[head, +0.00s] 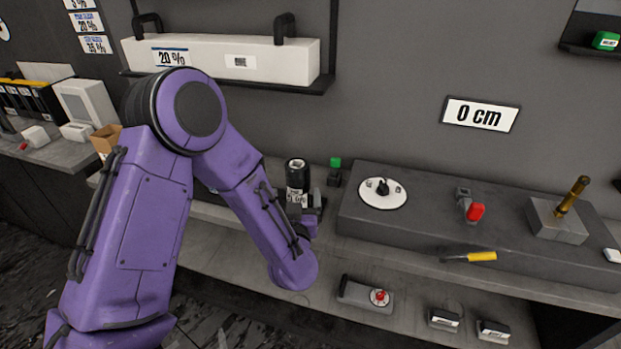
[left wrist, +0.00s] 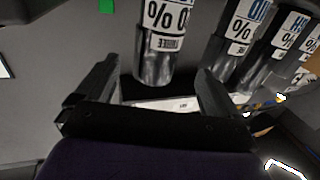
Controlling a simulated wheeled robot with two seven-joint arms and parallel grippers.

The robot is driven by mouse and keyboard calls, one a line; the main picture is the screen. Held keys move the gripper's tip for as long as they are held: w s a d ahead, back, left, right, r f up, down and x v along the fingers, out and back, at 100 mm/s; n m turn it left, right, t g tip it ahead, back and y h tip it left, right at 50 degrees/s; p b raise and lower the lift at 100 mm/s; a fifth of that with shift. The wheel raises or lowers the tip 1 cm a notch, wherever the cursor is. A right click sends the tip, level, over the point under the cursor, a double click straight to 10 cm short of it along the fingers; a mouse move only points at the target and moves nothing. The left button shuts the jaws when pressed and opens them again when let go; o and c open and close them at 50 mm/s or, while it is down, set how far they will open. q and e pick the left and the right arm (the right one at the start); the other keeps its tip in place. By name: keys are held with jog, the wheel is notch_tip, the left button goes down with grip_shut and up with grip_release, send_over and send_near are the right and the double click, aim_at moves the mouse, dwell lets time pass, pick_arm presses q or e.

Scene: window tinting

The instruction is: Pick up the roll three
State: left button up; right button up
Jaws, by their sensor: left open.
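Roll three, a dark glossy cylinder with a white label reading "THREE" and a % mark, stands ahead of my left gripper (left wrist: 157,72) in the left wrist view (left wrist: 156,62). The two fingers are apart, one to each side of the roll's near end, and are not seen to touch it. In the head view a black roll with a white label (head: 296,178) stands upright just behind my left gripper (head: 312,200); its lower part is hidden by the gripper. My right gripper is not in view.
Several similar labelled rolls (left wrist: 235,40) stand to the right in the left wrist view. A small green-topped item (head: 335,163) is right of the roll.

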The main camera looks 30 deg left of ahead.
aim_at(293, 180)
pick_arm(q)
jog(key=w+a, duration=0.1)
jog(key=w+a+r+p, duration=0.1)
jog(key=shift+w+a+r, duration=0.2)
jog(key=shift+w+a, duration=0.1)
jog(key=shift+w, duration=0.05)
jog(key=w, duration=0.1)
jog(key=w+a+p, duration=0.1)
jog(key=w, duration=0.1)
jog(key=w+p, duration=0.1)
jog(key=w, duration=0.1)
jog(key=shift+w+a+f, duration=0.15)
jog(key=shift+a+f, duration=0.15)
jog(key=shift+a, duration=0.1)
jog(key=shift+w+a, duration=0.2)
jog(key=shift+a, duration=0.2)
jog(key=shift+d, duration=0.15)
jog(key=c, duration=1.3)
jog(key=shift+o, duration=0.2)
